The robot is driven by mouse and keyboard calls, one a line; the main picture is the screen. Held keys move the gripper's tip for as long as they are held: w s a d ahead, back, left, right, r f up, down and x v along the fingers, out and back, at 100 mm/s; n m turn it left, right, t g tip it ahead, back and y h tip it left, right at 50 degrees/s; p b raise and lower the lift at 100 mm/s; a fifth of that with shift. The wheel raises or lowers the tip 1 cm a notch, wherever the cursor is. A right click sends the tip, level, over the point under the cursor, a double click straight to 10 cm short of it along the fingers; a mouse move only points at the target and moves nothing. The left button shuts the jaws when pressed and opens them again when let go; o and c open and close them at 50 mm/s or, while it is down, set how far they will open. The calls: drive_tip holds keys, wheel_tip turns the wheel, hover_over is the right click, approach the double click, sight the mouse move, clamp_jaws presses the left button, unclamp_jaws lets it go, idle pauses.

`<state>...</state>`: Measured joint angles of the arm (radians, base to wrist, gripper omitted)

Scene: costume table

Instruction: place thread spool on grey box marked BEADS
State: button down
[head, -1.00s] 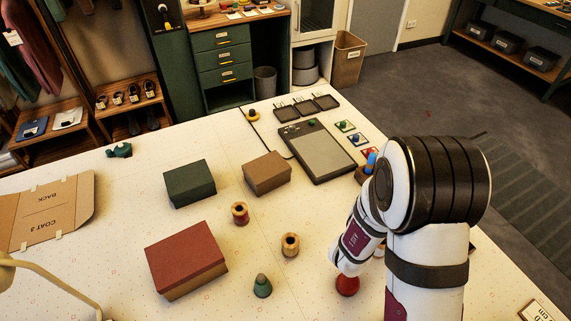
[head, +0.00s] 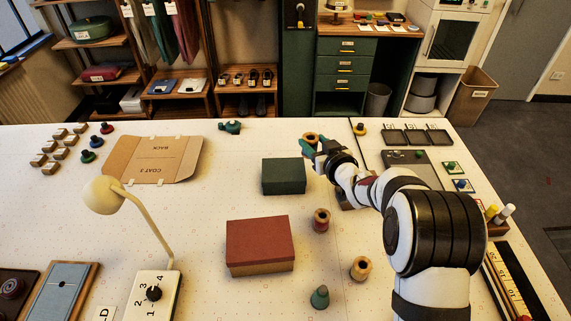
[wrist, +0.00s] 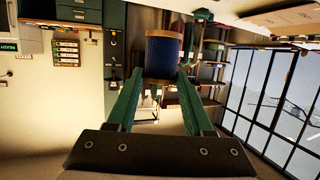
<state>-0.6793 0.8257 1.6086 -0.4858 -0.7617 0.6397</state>
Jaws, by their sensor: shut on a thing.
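My gripper (head: 316,147) is raised over the far middle of the table, its green fingers shut on a thread spool (head: 310,136). In the wrist view the spool (wrist: 163,53) shows blue thread between pale wooden rims, held between the two fingertips (wrist: 160,76). Nothing else touches it there. I see no grey box with a readable BEADS label.
A lamp (head: 105,195) and card sheet (head: 155,160) are left. A grey-topped case (head: 415,168) lies right.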

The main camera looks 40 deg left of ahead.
drive_tip(key=s+a+f, duration=0.1)
drive_tip(key=a, duration=0.1)
drive_tip(key=s+a+f, duration=0.1)
drive_tip(key=a+f, duration=0.3)
drive_tip(key=a, duration=0.1)
drive_tip(key=shift+s, duration=0.4)
wheel_tip(320, 180, down, 3)
drive_tip(key=shift+f, duration=0.3)
drive_tip(key=shift+f, duration=0.2)
drive_tip(key=shift+c, duration=1.4)
unclamp_jaws()
